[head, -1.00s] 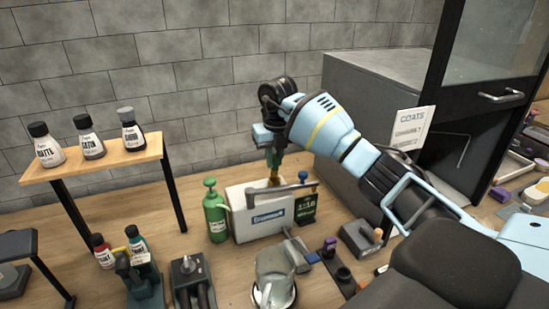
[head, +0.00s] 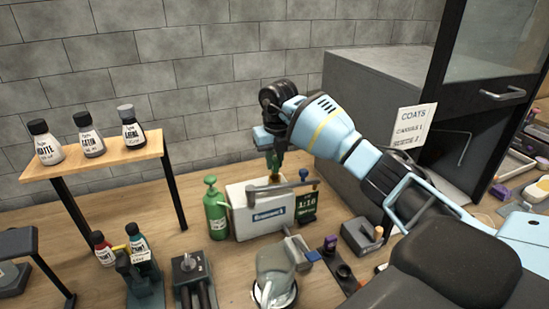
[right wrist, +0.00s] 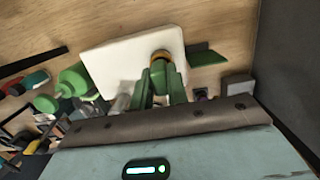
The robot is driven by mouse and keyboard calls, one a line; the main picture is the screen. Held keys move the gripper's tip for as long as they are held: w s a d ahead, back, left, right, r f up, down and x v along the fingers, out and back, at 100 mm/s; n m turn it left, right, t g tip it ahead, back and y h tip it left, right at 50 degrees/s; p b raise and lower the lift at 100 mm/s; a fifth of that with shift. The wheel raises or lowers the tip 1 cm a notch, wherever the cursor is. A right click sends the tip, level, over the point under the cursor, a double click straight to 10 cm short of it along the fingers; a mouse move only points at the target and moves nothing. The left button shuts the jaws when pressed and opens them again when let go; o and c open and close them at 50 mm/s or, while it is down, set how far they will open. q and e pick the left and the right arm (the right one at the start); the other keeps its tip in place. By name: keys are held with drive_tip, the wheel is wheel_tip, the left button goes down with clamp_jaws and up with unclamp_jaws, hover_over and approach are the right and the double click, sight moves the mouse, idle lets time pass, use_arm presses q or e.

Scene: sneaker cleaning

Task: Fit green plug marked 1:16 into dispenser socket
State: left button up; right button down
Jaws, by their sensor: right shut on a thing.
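The dispenser (head: 240,222) is a white box with a blue-lettered label and a grey arm across its front, standing on the wooden bench; its pale top also shows in the right wrist view (right wrist: 112,62). My right gripper (head: 275,165) points down over the dispenser's top. In the right wrist view its green fingers (right wrist: 160,85) are shut at a brass-coloured ring (right wrist: 160,56) on the dispenser's top. The green plug is largely hidden between the fingers, and I cannot tell how deep it sits. My left gripper is out of view.
A green bottle (head: 215,210) stands close left of the dispenser. A dark green card reading 1:16 (head: 307,207) is at its right. A jug (head: 273,270) is in front. A shelf with several bottles (head: 100,170) is left, and a grey cabinet (head: 370,95) is right.

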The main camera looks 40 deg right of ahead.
sight(275, 159)
drive_tip(key=shift+f, duration=0.9)
drive_tip(key=c, duration=1.3)
unclamp_jaws()
drive_tip(key=r, duration=0.5)
drive_tip(key=s+r, duration=0.1)
drive_tip(key=r, duration=0.1)
drive_tip(key=shift+a+r, duration=0.1)
drive_tip(key=shift+r, duration=0.3)
drive_tip(key=shift+f, duration=0.1)
